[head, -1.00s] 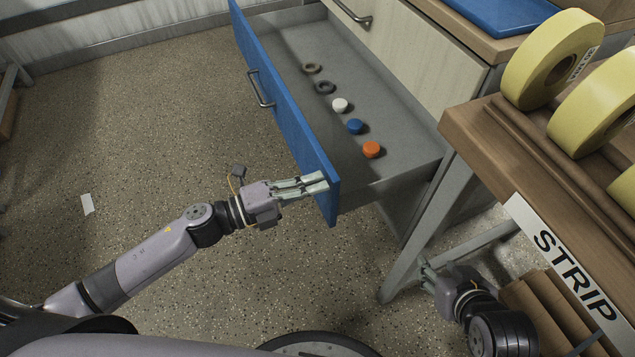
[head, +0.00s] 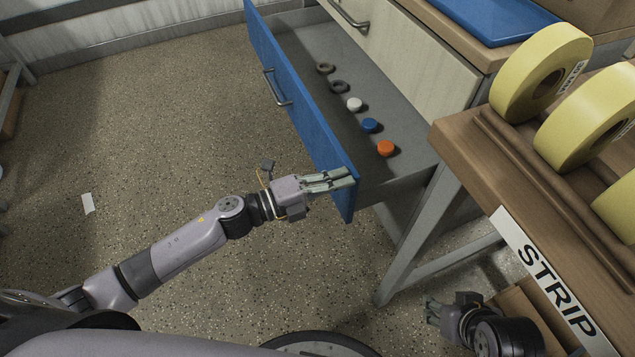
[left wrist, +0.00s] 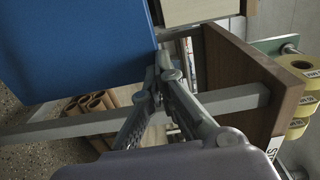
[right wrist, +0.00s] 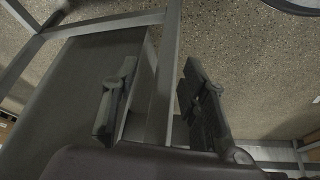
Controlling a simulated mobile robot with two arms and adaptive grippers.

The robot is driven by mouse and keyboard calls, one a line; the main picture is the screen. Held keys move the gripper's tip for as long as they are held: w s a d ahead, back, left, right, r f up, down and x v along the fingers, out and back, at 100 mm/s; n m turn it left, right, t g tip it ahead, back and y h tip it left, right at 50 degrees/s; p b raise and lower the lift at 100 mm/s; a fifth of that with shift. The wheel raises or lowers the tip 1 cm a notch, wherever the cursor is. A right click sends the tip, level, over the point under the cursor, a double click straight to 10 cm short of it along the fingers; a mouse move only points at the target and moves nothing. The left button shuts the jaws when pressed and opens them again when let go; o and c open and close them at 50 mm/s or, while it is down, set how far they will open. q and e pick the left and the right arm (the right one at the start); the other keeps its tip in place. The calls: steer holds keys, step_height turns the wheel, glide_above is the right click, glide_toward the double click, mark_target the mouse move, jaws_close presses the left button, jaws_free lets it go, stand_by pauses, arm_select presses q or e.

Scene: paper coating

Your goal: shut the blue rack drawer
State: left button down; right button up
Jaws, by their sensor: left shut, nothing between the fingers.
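The blue rack drawer (head: 305,115) stands pulled out of the pale cabinet (head: 405,50), its blue front facing left with a grey bar handle (head: 277,88). Inside lie dark rings and white, blue and orange caps. My left gripper (head: 352,178) is shut and empty, with its fingertips at the near end of the blue front; I cannot tell whether they touch. In the left wrist view the fingertips (left wrist: 160,72) are beside the blue front's corner (left wrist: 90,45). My right gripper (head: 432,310) is low beside the wooden table; in the right wrist view its fingers (right wrist: 155,105) are apart, with nothing held.
A wooden table (head: 465,140) with a STRIP label (head: 545,275) and yellow tape rolls (head: 540,72) stands at right. Its grey legs (head: 425,225) are close to the drawer's near end.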

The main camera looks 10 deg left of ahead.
mark_target(353, 175)
arm_select(q)
steer(key=x, duration=0.3)
steer(key=shift+r, duration=0.25)
steer(key=x, duration=1.5)
steer(key=shift+w+d+f, duration=0.2)
steer(key=shift+d+f, duration=0.05)
arm_select(e)
steer(key=shift+s+d, duration=0.15)
steer(key=shift+d, duration=0.05)
arm_select(q)
steer(key=shift+a, duration=0.1)
